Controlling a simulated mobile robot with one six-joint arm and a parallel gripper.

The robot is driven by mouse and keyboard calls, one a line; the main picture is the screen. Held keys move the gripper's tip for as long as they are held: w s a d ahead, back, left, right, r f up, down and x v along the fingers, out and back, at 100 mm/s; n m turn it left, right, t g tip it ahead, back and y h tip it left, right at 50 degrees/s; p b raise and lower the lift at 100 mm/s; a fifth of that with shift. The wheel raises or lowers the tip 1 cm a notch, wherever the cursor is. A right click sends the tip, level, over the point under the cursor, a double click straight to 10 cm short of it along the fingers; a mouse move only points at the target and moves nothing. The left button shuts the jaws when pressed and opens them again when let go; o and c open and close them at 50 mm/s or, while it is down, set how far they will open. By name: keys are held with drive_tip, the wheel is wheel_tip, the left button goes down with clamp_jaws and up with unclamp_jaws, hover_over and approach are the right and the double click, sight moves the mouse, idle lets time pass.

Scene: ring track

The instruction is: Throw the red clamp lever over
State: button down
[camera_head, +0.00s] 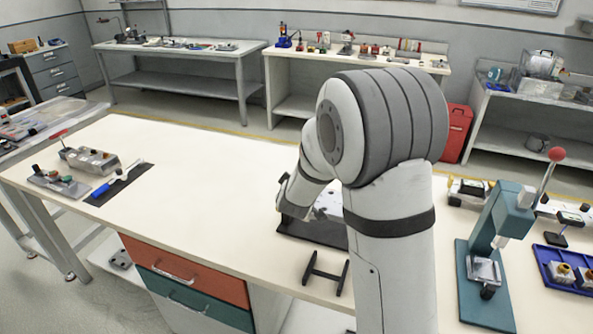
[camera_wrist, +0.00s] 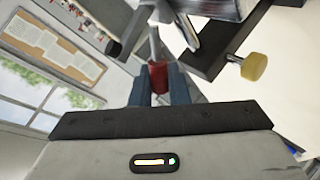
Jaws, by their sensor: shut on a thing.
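In the wrist view the red clamp lever (camera_wrist: 158,76) shows as a red grip on a thin metal rod. My gripper (camera_wrist: 159,84) is shut on the red grip, with one dark finger on each side. The rod runs from the grip to the metal clamp parts at the top of the view. A dark plate (camera_wrist: 205,70) with a yellow knob (camera_wrist: 254,66) is beside it. In the head view the clamp fixture's dark base (camera_head: 312,230) is on the white table, partly hidden by my arm. The lever and my gripper's fingers are hidden there.
A teal press (camera_head: 497,225) with a red-knobbed lever stands on the right, near a blue tray (camera_head: 565,270). A small black stand (camera_head: 325,274) is at the table's front edge. A metal fixture (camera_head: 88,160) and a blue-handled tool (camera_head: 106,188) are on the left. The middle left is clear.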

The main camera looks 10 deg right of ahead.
drive_tip(key=shift+f, duration=0.1)
idle(0.4)
drive_tip(key=c, duration=1.5)
unclamp_jaws()
drive_tip(key=shift+f, duration=0.15)
drive_tip(key=b, duration=0.3)
drive_tip(key=shift+d+b, duration=0.1)
drive_tip(key=shift+b, duration=0.2)
drive_tip(key=shift+m+t+y+b, duration=0.3)
drive_tip(key=shift+b, duration=0.3)
